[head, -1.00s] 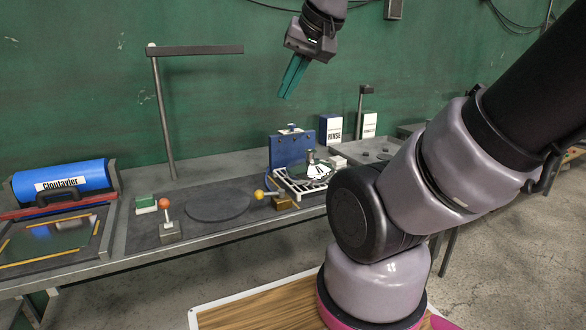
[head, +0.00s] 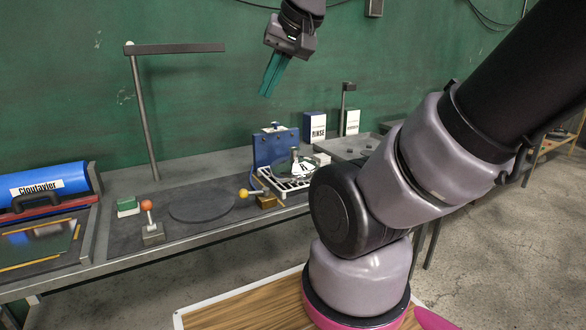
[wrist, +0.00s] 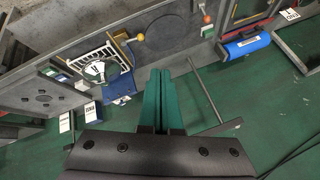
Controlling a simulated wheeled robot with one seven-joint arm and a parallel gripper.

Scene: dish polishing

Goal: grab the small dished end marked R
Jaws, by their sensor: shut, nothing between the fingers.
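The dished end marked R (head: 307,168) is a small dark greenish piece with a white tag reading R. It sits on a white rack (head: 284,181) in front of a blue block on the bench. In the wrist view the dished end (wrist: 95,70) lies on the white rack (wrist: 92,56), left of my fingers. My gripper (head: 268,88) has green fingers pressed together, with nothing between them. It hangs high above the bench, above and a little left of the rack. In the wrist view the gripper (wrist: 160,75) points down the middle, clear of everything.
A lamp post (head: 146,115) with a horizontal arm stands left of my gripper. A blue clamp block (head: 275,148) backs the rack. Red and yellow ball knobs flank a round dark disc (head: 202,206). A RINSE box (head: 314,126) stands behind, and a blue roll (head: 45,188) lies at left.

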